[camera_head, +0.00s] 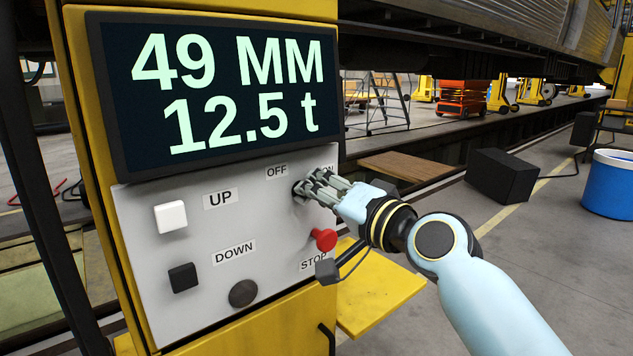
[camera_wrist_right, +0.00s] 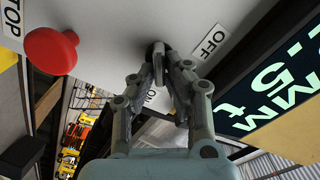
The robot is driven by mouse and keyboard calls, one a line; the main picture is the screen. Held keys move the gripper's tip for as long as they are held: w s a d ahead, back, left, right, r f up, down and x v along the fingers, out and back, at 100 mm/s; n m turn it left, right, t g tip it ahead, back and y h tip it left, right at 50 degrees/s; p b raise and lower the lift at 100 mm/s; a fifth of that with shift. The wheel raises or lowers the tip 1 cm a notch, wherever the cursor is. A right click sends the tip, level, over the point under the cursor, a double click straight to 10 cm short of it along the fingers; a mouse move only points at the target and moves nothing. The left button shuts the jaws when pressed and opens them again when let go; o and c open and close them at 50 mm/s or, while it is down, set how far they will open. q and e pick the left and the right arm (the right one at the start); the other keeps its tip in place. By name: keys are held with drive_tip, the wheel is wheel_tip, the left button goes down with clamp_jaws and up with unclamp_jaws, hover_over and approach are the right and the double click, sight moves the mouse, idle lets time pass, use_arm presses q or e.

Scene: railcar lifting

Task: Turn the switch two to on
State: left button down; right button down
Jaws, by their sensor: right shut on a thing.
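The rotary switch (camera_head: 298,190) sits between the OFF label (camera_head: 276,172) and the partly covered ON label (camera_head: 325,168) on the grey control panel (camera_head: 215,265). My right gripper (camera_head: 314,184) reaches in from the right and is shut on the switch. In the right wrist view, the fingertips (camera_wrist_right: 166,68) close around the dark switch knob (camera_wrist_right: 158,48), with the OFF label (camera_wrist_right: 210,43) at right and the ON label below. The fingers hide much of the knob, so I cannot tell which label it points to. My left gripper is not in view.
A red stop button (camera_head: 324,239) sticks out below my right gripper. White UP (camera_head: 171,217) and black DOWN (camera_head: 183,277) buttons are at left. A display (camera_head: 220,90) reads 49 MM and 12.5 t. A yellow plate (camera_head: 380,292) juts out at lower right.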

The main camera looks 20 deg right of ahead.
drive_tip(key=shift+f+m, duration=0.1)
drive_tip(key=shift+m, duration=0.4)
drive_tip(key=c, duration=1.4)
unclamp_jaws()
drive_tip(key=shift+d, duration=0.1)
drive_tip(key=v, duration=1.2)
